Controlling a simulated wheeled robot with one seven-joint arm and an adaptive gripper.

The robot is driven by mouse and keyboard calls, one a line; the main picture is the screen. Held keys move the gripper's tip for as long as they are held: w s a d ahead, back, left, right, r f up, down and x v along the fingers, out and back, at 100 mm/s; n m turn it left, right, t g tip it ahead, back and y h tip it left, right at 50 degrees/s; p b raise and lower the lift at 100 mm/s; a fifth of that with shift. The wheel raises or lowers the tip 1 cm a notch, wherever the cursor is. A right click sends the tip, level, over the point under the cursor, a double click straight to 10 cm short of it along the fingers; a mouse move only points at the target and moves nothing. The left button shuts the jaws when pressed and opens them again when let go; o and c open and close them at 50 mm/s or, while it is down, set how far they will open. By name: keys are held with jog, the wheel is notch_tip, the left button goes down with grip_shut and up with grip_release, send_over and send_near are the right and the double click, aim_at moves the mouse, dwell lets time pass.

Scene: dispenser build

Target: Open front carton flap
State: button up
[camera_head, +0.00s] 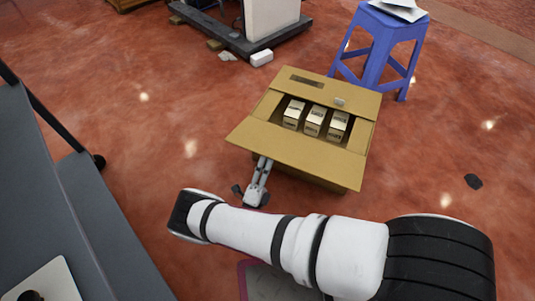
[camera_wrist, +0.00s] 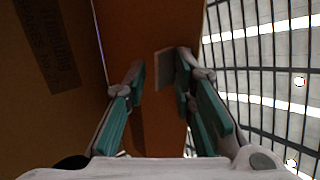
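The open carton (camera_head: 372,110) stands on the floor in the head view, with three small boxes (camera_head: 314,121) inside. Its front flap (camera_head: 295,152) is folded outward over the near side. My gripper (camera_head: 264,163) is at the flap's near left edge, its fingertips partly hidden by the flap. In the wrist view, looking up, my gripper (camera_wrist: 160,72) has its two teal-lined fingers apart. The flap's brown underside (camera_wrist: 143,25) spans behind and above them. The carton's printed wall (camera_wrist: 45,60) is at left. Contact between fingers and flap cannot be told.
A blue stool (camera_head: 385,42) with papers on it stands behind the carton at right. A machine base (camera_head: 240,40) is at the back, with a white block (camera_head: 262,58) beside it. A grey shelf unit (camera_head: 60,190) is at left. Open floor lies to the carton's right.

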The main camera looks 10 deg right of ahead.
aim_at(267, 156)
notch_tip(267, 156, up, 8)
jog(key=shift+r, duration=0.15)
dwell(0.5)
